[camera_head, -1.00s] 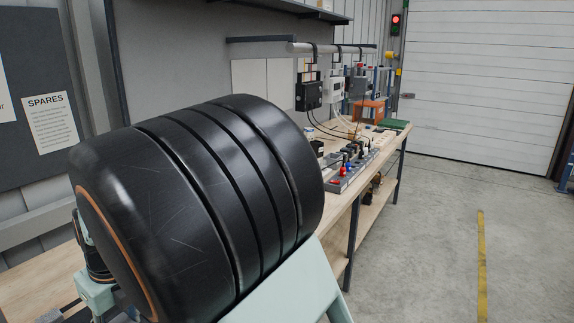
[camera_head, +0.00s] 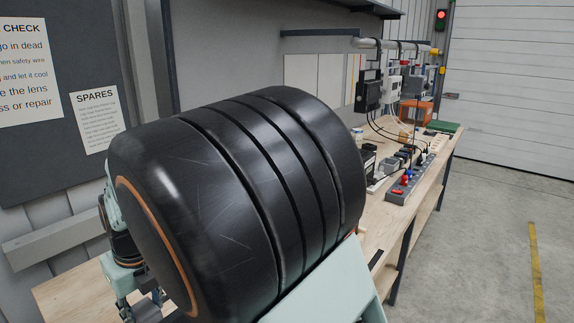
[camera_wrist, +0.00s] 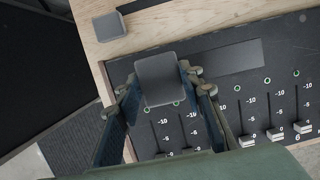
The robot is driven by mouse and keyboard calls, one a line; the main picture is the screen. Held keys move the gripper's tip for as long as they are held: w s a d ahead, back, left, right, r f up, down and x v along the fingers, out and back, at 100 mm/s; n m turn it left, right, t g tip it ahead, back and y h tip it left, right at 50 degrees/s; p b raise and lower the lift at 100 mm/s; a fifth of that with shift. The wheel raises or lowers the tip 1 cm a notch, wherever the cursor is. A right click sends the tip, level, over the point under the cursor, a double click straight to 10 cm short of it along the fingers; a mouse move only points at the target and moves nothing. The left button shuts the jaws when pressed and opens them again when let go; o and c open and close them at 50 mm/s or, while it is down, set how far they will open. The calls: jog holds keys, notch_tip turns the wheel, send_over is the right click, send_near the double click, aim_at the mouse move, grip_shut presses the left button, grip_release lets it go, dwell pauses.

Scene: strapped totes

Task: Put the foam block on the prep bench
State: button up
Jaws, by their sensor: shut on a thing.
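In the wrist view, my gripper (camera_wrist: 160,88) is shut on a dark grey block, which I take to be the foam block (camera_wrist: 162,78). The block sits between the two fingertips, over a black panel with sliders. I cannot tell how high it is above the panel. The light wooden top of a bench, which I take to be the prep bench (camera_wrist: 88,12), runs along the panel's edge. In the head view, a long wooden bench (camera_head: 432,172) stands along the wall.
A second small grey block (camera_wrist: 110,27) rests on the wood near its edge. The slider panel (camera_wrist: 232,60) fills much of the wrist view. In the head view, a power strip (camera_head: 408,185) and several devices crowd the bench. Open floor (camera_head: 490,230) lies to the right.

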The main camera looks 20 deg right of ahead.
jog(key=shift+w+a, duration=0.15)
jog(key=shift+w, duration=0.1)
jog(key=w+f+p, duration=0.1)
jog(key=w+f, duration=0.3)
jog(key=w, duration=0.4)
jog(key=p, duration=0.1)
send_near(167, 305)
jog(key=shift+a+f, duration=0.55)
jog(key=shift+w+f, duration=0.5)
jog(key=shift+f, duration=0.1)
jog(key=shift+s+d+x, duration=0.1)
jog(key=shift+x, duration=0.7)
jog(key=shift+s+d+x, duration=0.15)
jog(key=shift+x, duration=0.65)
jog(key=shift+f, duration=0.1)
jog(key=shift+f, duration=0.15)
jog(key=o, duration=0.6)
jog(key=shift+o, duration=0.6)
